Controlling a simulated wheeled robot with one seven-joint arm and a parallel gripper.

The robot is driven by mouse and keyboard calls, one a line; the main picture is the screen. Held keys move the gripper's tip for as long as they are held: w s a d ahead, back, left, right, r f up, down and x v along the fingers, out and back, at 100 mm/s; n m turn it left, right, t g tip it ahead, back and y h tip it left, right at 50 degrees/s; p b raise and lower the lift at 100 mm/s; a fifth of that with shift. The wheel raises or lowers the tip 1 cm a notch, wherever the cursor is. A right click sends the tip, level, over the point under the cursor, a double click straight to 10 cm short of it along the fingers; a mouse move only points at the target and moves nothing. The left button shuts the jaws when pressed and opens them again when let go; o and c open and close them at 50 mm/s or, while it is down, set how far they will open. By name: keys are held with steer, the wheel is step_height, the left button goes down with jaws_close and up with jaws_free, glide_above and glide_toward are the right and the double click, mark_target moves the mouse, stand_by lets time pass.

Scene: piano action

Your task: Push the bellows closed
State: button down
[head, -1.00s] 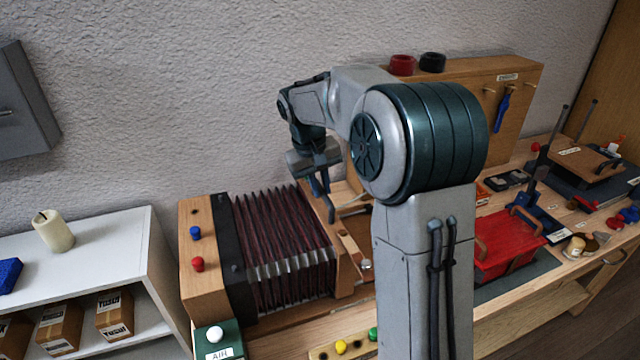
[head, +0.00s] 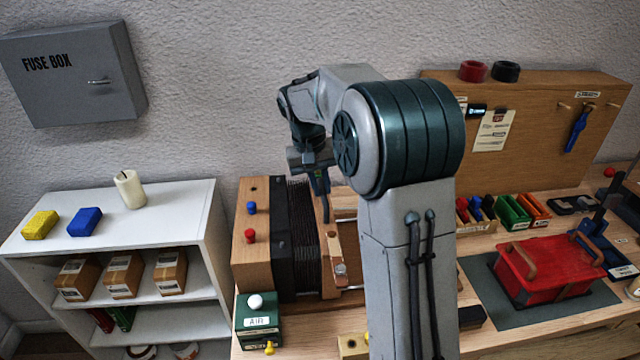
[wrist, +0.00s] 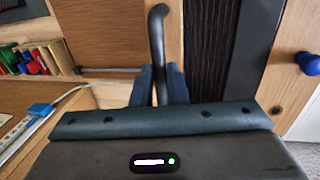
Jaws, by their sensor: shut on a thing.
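The bellows (head: 303,238) stand on the bench, their dark pleats pressed into a narrow stack between the black-edged wooden box (head: 253,268) on the left and the wooden end board (head: 329,262) on the right. In the wrist view the pleats (wrist: 211,45) look tightly packed. My gripper (head: 323,190) is over the end board. In the wrist view its blue fingers (wrist: 158,88) are shut on a dark curved handle (wrist: 157,35) beside the pleats. The handle's lower part is hidden by the gripper.
A green box marked AIR (head: 259,322) with a white knob stands at the front left of the bellows. A white shelf (head: 190,215) is at the left. A red lidded box (head: 545,270) and a pegboard (head: 530,120) are at the right.

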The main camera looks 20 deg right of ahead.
steer(key=shift+a, duration=0.2)
steer(key=c, duration=1.5)
jaws_free()
steer(key=shift+c, duration=0.2)
steer(key=shift+o, duration=0.5)
steer(key=shift+a, duration=0.2)
steer(key=shift+d, duration=0.15)
steer(key=shift+r, duration=0.1)
step_height(320, 180, up, 13)
steer(key=a, duration=0.2)
steer(key=shift+w+a+r, duration=0.2)
steer(key=shift+a, duration=0.2)
steer(key=s+f+t, duration=0.1)
steer(key=s+f, duration=0.3)
steer(key=s, duration=0.5)
steer(key=s+f+n+t+y, duration=0.1)
steer(key=s+f, duration=0.4)
steer(key=s, duration=0.4)
steer(key=s+d+f+t+y, duration=0.1)
steer(key=s+f, duration=0.3)
steer(key=s, duration=0.5)
steer(key=shift+s+f+n, duration=0.15)
steer(key=shift+s+n, duration=0.15)
steer(key=shift+s, duration=0.1)
